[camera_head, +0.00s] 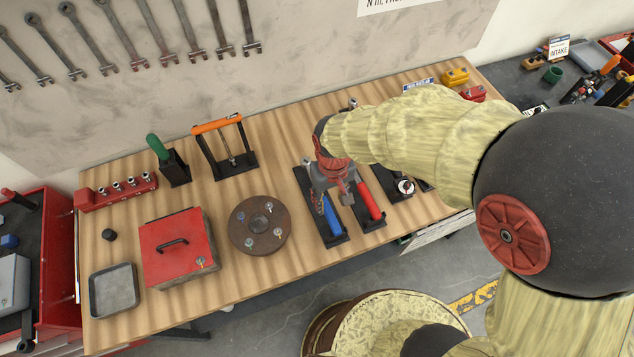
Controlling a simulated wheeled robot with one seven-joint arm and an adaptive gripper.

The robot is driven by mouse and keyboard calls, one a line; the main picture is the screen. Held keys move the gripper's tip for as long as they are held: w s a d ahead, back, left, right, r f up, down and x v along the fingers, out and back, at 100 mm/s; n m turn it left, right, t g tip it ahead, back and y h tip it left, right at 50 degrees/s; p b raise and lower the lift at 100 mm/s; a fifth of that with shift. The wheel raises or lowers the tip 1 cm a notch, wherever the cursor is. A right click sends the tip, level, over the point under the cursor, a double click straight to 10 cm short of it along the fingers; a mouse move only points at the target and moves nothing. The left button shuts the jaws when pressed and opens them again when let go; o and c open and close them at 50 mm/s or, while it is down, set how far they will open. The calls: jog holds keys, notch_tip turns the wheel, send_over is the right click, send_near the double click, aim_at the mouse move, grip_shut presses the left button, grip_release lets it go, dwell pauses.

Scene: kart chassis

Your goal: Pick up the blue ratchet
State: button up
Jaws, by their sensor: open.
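The blue ratchet (332,219) lies in a dark holder on the wooden workbench, its blue handle toward the bench's front edge. Its upper part is largely hidden behind my gripper. My gripper (334,200) is open and over the ratchet's upper part, pointing down. I cannot tell whether the fingers touch the ratchet. A red-handled tool (368,202) lies in a similar dark holder just to the right of the blue one.
The workbench (300,275) also carries a round brown disc (260,225), a red box (178,245), a grey tray (113,290), an orange-handled frame (226,147) and a red socket rail (117,193). Another dark holder (393,183) is right of the red handle.

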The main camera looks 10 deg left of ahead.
aim_at(327, 207)
jog(key=shift+f, duration=0.95)
jog(key=f, duration=0.3)
jog(key=f+b, duration=0.1)
jog(key=f, duration=0.1)
jog(key=shift+a, duration=0.3)
jog(key=shift+r, duration=0.1)
jog(key=shift+c, duration=0.8)
grip_shut()
